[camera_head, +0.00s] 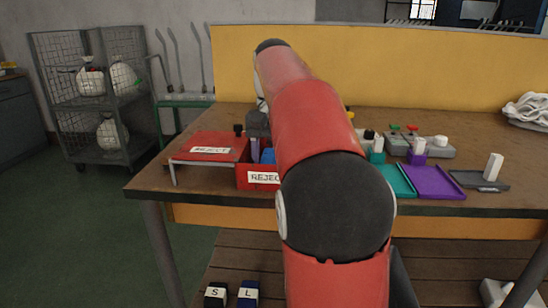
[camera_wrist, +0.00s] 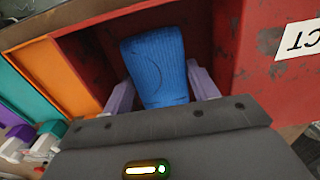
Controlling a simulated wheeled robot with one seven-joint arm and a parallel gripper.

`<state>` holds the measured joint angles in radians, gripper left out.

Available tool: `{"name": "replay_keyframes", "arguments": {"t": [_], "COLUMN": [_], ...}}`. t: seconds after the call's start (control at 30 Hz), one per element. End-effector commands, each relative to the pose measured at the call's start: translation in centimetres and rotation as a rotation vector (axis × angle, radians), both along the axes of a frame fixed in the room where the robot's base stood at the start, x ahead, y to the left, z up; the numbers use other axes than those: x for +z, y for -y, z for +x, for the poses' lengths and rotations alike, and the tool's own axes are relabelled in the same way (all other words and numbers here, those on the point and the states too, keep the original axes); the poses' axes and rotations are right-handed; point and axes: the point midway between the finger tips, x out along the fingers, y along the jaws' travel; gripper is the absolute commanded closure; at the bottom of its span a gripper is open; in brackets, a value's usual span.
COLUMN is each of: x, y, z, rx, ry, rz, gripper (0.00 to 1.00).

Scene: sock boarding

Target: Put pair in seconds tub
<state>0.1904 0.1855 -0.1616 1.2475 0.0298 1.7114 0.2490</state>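The blue folded sock pair (camera_wrist: 157,70) is between my gripper's two pale purple fingers (camera_wrist: 160,85), which touch or nearly touch its sides in the wrist view. My gripper looks shut on it. The pair is over or inside the open red tub (camera_wrist: 245,60), whose wall carries a white label. In the head view a bit of the blue pair (camera_head: 268,156) shows in the red tub (camera_head: 258,180), labelled REJECT, beside a finger of my gripper (camera_head: 256,147). My arm hides the tub's right part. Whether the pair rests on the tub's floor cannot be told.
A red panel labelled REJECT (camera_head: 208,147) stands left of the tub. An orange tray (camera_wrist: 67,72) lies beside the tub. Teal (camera_head: 397,180) and purple (camera_head: 434,182) trays lie right of my arm. A dark tray with a white block (camera_head: 493,167) is at far right.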

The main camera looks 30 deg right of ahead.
Motion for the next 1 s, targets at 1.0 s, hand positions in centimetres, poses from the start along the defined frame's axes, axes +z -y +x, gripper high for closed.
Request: {"name": "replay_keyframes", "arguments": {"t": [1.0], "x": [7.5], "y": [0.6], "z": [0.3], "rx": [-0.001], "ry": [0.001], "rz": [0.001], "gripper": [0.31]}}
